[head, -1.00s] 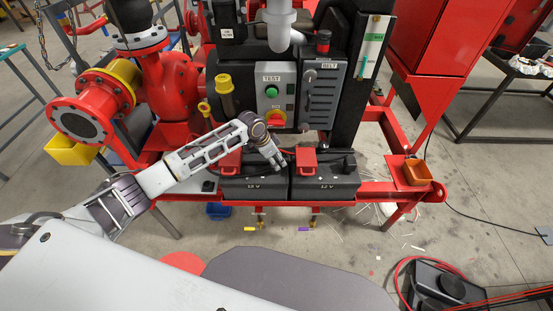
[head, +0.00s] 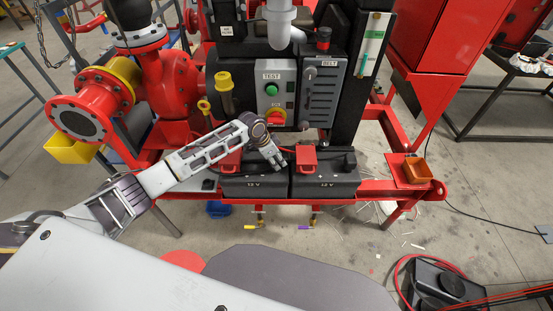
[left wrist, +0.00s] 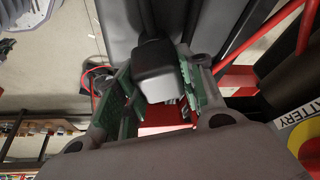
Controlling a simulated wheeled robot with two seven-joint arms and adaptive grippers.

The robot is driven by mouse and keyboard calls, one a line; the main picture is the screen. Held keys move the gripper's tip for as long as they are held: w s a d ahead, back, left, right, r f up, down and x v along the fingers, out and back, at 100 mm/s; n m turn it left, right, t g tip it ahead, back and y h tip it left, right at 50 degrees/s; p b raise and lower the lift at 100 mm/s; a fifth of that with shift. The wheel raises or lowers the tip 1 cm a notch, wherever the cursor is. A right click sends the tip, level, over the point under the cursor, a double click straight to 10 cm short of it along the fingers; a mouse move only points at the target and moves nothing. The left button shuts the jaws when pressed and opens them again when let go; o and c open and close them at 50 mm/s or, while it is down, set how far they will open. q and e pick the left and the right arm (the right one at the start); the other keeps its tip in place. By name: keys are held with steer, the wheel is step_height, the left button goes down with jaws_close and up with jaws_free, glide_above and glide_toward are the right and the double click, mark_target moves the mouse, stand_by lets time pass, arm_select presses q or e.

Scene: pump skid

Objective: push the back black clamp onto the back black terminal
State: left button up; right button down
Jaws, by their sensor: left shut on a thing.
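In the head view my left gripper (head: 277,164) points down between the two dark batteries, the left battery (head: 253,187) and the right battery (head: 325,185), both marked 12 V. In the left wrist view a black clamp (left wrist: 157,68) with a cable stands between my green-padded fingers, and the gripper is shut on it. The black terminal under the clamp is hidden, so I cannot tell whether they touch. Another black clamp (head: 348,160) shows at the right end of the right battery. My right gripper is not in view.
Red terminal covers stand close by, one on the left battery (head: 230,161) and one on the right battery (head: 306,158). The grey control panel (head: 274,91) rises just behind. A red frame rail (head: 380,188) surrounds the batteries.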

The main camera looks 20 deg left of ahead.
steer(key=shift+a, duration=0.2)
arm_select(q)
steer(key=shift+f, duration=0.15)
steer(key=o, duration=1.3)
steer(key=shift+v, duration=0.85)
steer(key=v, duration=1)
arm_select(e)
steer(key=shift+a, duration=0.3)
